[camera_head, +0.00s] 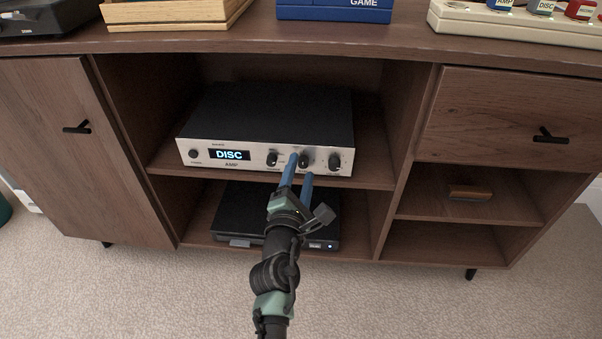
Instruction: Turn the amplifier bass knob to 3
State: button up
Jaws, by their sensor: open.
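The amplifier (265,118) is a black box with a silver front panel, on the middle shelf of a wooden cabinet. Its display (229,155) reads "DISC". Three dark knobs sit on the right of the panel: a left one (272,159), a middle one (306,160) and a right one (335,162). Their labels and settings are too small to read, so I cannot tell which is the bass. My gripper (301,166) is open, with two blue fingers pointing at the panel. The fingertips lie close around the middle knob; I cannot tell whether they touch it.
A dark flat device (228,229) lies on the shelf below, partly behind my arm. The cabinet (410,150) has side walls around the amplifier, a left door (65,140) and a right drawer (500,118). A small brown item (469,192) lies on a right shelf. Carpet in front is clear.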

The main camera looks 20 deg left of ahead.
jog(key=shift+w, duration=0.4)
jog(key=shift+a, duration=0.1)
grip_shut()
